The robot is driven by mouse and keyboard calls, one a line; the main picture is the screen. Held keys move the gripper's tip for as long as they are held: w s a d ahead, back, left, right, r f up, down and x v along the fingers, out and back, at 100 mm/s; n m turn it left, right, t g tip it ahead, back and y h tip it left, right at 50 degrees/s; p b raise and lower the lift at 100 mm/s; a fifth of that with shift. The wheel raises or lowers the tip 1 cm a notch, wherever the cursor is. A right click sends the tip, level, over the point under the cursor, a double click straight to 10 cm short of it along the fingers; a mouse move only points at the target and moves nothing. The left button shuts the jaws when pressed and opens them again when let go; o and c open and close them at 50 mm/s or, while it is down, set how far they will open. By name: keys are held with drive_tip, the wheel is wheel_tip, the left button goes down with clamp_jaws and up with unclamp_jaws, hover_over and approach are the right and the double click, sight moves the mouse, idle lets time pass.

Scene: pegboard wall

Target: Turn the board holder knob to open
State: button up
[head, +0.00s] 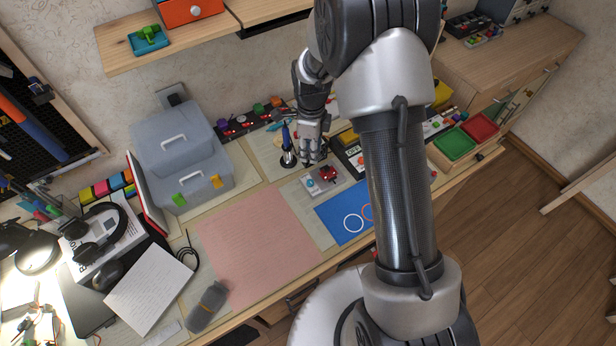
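A small light-grey device, which seems to be the board holder (320,188), sits on the bench behind the blue mat. It carries a red part (328,174) on its right and a small bluish part on its left. I cannot tell which part is the knob. My gripper (313,160) points down just behind and above the device, with a small gap visible in the picture. The fingers are small and partly overlap, so their opening is unclear. I see nothing held in them.
A blue soldering iron in its stand (287,146) is close left of my gripper. A dark-framed device (350,158) stands close right. A pink mat (255,245) and a blue mat (338,212) with rings lie in front. A grey toolbox (182,160) stands left.

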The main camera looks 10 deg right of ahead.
sight(310, 182)
wheel_tip(310, 182, down, 16)
drive_tip(key=b, duration=0.3)
drive_tip(key=shift+r, duration=0.15)
clamp_jaws()
